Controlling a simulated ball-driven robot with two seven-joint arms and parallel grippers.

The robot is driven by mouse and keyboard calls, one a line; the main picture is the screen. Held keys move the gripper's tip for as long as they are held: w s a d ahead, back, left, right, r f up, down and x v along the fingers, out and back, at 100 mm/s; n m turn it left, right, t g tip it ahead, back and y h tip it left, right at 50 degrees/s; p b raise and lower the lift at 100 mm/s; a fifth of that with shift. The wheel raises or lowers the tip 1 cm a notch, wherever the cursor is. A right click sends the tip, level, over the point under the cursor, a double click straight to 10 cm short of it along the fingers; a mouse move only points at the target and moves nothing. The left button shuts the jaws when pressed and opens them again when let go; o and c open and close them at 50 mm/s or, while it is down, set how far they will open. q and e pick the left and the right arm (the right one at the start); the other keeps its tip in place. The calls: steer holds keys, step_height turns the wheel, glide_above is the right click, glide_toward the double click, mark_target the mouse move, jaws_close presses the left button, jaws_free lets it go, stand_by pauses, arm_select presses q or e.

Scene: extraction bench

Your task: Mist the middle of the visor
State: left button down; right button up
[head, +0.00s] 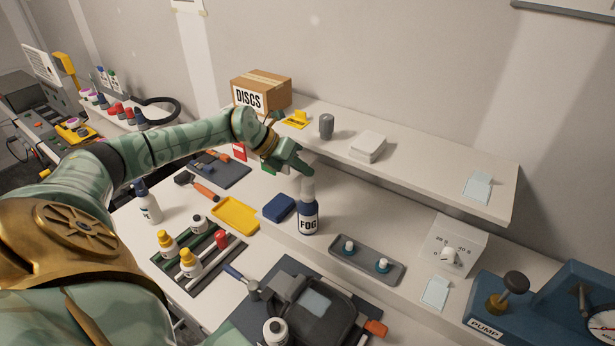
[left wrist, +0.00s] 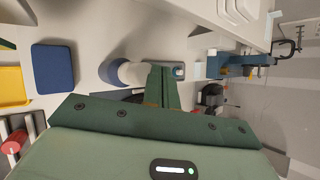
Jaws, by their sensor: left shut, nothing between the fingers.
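The dark blue bottle labelled FOG (head: 308,218), with a grey top, stands upright on the bench. My left gripper (head: 306,170) is shut and empty, just above and behind the bottle's top in the head view. In the left wrist view its closed fingers (left wrist: 162,80) are beside the bottle's pale top (left wrist: 132,73); I cannot tell whether they touch. A dark framed piece with a pale blue window (head: 315,301), which looks like the visor, lies on a dark mat at the front. My right gripper is not in view.
A blue block (head: 279,208) sits left of the bottle, near a yellow tray (head: 236,215). A grey tray with two small knobs (head: 367,260) lies to the right. A raised shelf (head: 430,178) runs behind. A rack (head: 190,258) holds small bottles.

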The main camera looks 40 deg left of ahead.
mark_target(303, 181)
arm_select(q)
steer(key=shift+r, duration=0.2)
step_height(303, 181, up, 6)
steer(key=p, duration=0.4)
stand_by(0.4)
steer(key=shift+a, duration=0.1)
stand_by(0.5)
